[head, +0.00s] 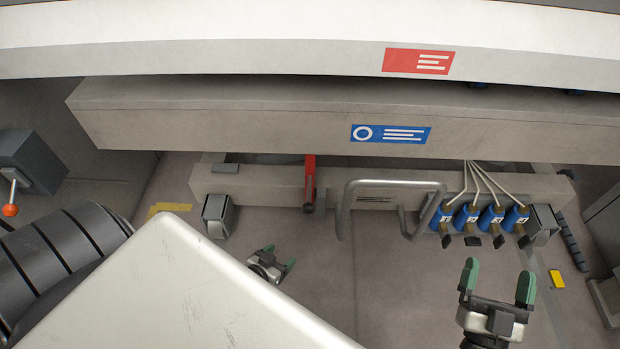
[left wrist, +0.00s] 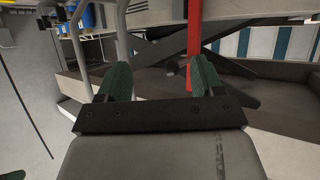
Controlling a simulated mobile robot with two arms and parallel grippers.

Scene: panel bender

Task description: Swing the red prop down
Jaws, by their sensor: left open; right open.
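The red prop (head: 310,183) is a narrow bar standing at the front of the lower grey beam, its upper end close under the upper beam. In the left wrist view the red prop (left wrist: 194,45) runs upright just beyond the right-hand finger; I cannot tell whether they touch there. My left gripper (head: 280,257) is open and empty, below and slightly left of the prop in the head view, apart from it. It also shows in the left wrist view (left wrist: 160,76). My right gripper (head: 497,279) is open and empty at the lower right, well away from the prop.
A bent metal handle (head: 395,183) stands right of the prop. Several blue cylinders (head: 466,219) with pale cables sit further right. The upper beam (head: 250,118) overhangs the prop. A large pale panel (head: 170,290), possibly mine, hides the lower left. The floor (head: 370,270) between the grippers is clear.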

